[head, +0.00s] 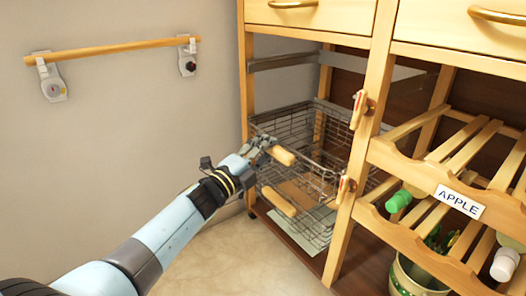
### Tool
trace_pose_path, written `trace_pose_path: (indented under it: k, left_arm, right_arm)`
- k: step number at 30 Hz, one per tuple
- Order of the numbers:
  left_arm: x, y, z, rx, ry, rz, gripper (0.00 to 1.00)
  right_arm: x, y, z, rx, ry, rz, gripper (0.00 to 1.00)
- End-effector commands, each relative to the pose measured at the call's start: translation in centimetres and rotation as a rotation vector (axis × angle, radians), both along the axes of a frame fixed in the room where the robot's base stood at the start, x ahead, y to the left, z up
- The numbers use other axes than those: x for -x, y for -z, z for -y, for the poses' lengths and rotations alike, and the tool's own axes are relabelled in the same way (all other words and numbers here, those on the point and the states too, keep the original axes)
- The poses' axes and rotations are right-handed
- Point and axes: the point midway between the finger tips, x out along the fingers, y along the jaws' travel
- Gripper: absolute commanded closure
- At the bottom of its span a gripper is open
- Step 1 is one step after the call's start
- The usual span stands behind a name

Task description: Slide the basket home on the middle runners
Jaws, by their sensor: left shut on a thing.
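A wire basket (330,122) sits in the left bay of the wooden unit, its front at the bay's opening. Its front has a wooden handle (284,156). My left gripper (266,148) is shut on this handle at its left end, and the fingers partly hide it. A pair of metal runners (284,62) shows higher up in the bay with no basket on it. The runners under the held basket are hidden by its wire. My right gripper is not in view.
A lower wire basket with a wooden handle (279,201) is just beneath. Wooden latches (358,110) stick out on the middle post. To the right is a slatted rack labelled APPLE (459,201) with bottles. A wooden rail (110,48) is on the left wall. The floor at left is clear.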

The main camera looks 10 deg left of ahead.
Motion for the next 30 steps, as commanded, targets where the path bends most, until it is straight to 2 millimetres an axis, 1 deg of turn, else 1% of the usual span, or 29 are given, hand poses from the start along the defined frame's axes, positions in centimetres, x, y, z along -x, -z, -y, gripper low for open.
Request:
trace_pose_path:
  k: [18, 30]
  left_arm:
    - [-1.2, 0.0, 1.1, 0.003, 0.001, 0.001, 1.00]
    - [-1.3, -0.1, 1.2, 0.002, 0.001, 0.001, 1.00]
  right_arm:
    - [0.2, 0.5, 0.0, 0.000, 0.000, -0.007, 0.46]
    - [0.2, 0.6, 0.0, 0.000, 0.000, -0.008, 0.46]
